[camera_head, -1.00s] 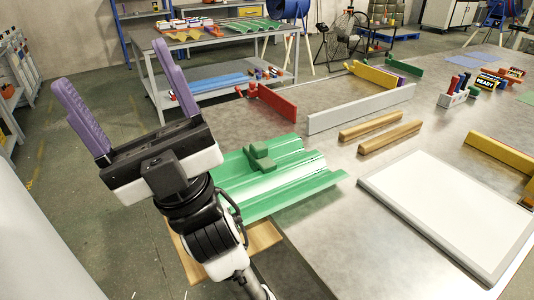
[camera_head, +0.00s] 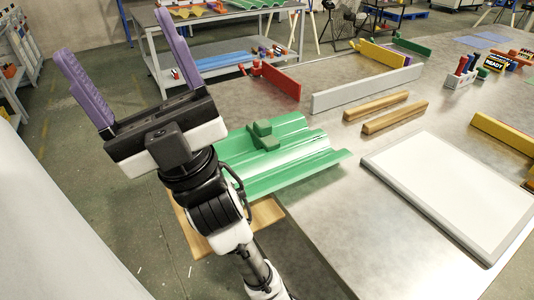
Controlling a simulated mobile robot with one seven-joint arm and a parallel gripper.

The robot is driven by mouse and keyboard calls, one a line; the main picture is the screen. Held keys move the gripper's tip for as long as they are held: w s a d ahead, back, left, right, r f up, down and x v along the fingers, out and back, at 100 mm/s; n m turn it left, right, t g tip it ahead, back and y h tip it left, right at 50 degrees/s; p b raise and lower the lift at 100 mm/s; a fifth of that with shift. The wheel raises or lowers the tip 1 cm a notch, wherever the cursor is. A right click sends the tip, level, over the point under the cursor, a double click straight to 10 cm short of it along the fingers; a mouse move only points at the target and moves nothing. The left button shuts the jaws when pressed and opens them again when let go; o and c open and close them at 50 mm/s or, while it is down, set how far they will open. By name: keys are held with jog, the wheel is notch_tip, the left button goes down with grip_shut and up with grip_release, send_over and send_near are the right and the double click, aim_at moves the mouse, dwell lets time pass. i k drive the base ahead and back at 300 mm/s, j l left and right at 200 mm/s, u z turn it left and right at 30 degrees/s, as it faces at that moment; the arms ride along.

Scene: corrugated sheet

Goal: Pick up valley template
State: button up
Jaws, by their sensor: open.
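A small green block piece (camera_head: 264,137) sits on top of the green corrugated sheet (camera_head: 290,170); it may be the valley template, but I cannot tell for sure. The sheet lies at the near left edge of the workbench and is partly hidden behind my arm. My gripper (camera_head: 115,38) is raised at the left, with its two purple fingers wide apart and pointing up. Nothing is between the fingers. The gripper is to the left of the green piece and apart from it.
On the metal bench (camera_head: 330,215) are a white panel (camera_head: 455,190), two wooden bars (camera_head: 394,117), a grey bar (camera_head: 365,88), a red bar (camera_head: 276,80) and yellow pieces (camera_head: 377,53). A wooden board (camera_head: 262,213) shows below the sheet. Another table (camera_head: 140,18) stands behind.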

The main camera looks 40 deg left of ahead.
aim_at(260, 131)
jog(key=j+u, duration=0.1)
jog(key=u, duration=0.4)
jog(key=j+u, duration=0.1)
jog(key=u, duration=0.35)
jog(key=j+u, duration=0.1)
jog(key=u, duration=0.4)
jog(key=j+u, duration=0.1)
jog(key=u, duration=0.35)
jog(key=i+u, duration=0.1)
jog(key=u, duration=0.4)
jog(key=j+u, duration=0.15)
jog(key=u, duration=0.35)
jog(key=i+j+z, duration=0.1)
jog(key=z, duration=0.65)
jog(key=i+j+z, duration=0.1)
jog(key=z, duration=0.35)
jog(key=j+z, duration=0.2)
jog(key=z, duration=0.2)
jog(key=i+j+z, duration=0.1)
jog(key=z, duration=0.35)
jog(key=j+z, duration=0.15)
jog(key=z, duration=0.25)
jog(key=i, duration=0.45)
